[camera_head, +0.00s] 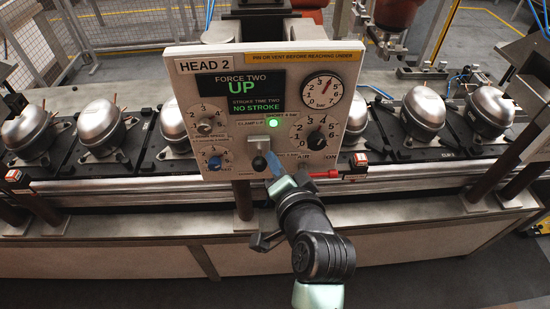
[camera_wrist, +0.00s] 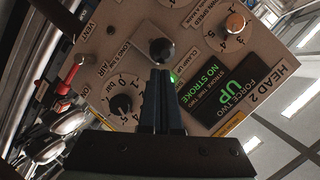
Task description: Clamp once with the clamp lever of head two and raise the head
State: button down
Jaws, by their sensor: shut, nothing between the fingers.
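The head two panel (camera_head: 186,88) is a pale box labelled "HEAD 2". Its display (camera_head: 240,88) reads "FORCE TWO UP" and "STROKE TIME TWO NO STROKE". The clamp lever (camera_head: 259,162) has a black ball knob on a pale bracket at the panel's lower middle. In the wrist view the knob (camera_wrist: 162,50) stands just beyond the fingertips. My gripper (camera_wrist: 161,75) is shut and empty, its fingers together and pointing at the knob. I cannot tell whether the tips touch it. In the head view my gripper (camera_head: 274,170) is partly hidden by my wrist.
A green lamp (camera_head: 272,124) is lit above the lever. Knobs, a gauge (camera_head: 322,92) and a red air valve handle (camera_head: 325,174) share the panel. Several silver compressors (camera_head: 423,110) stand on black pallets along the conveyor (camera_head: 420,160) on both sides. Dark posts rise at the right.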

jog(key=shift+f+b, duration=0.15)
jog(key=shift+b, duration=0.15)
jog(key=shift+s+f+t+b, duration=0.2)
jog(key=shift+t+b, duration=0.1)
jog(key=shift+b, duration=0.4)
